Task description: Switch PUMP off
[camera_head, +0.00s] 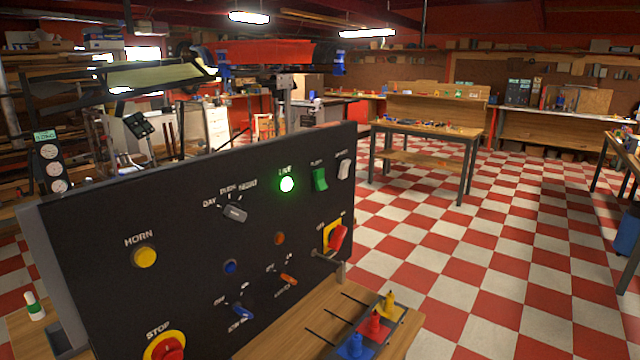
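A black control panel (110,215) stands tilted on a wooden bench in the foreground. A green rocker switch (320,179) sits near its upper right; the small label above it seems to read PUMP, but is hard to make out. Which way the rocker is tipped I cannot tell. A white rocker switch (344,169) is just to its right. A round green lamp (287,184) to its left is lit, with a label like LIVE. My gripper is not in view.
The panel also carries a yellow HORN button (145,257), a grey selector (235,214), a red rotary switch (337,238) and a red STOP button (168,349). Blue, red and yellow pieces (375,326) stand on the bench. Checkered floor (450,260) is clear at right.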

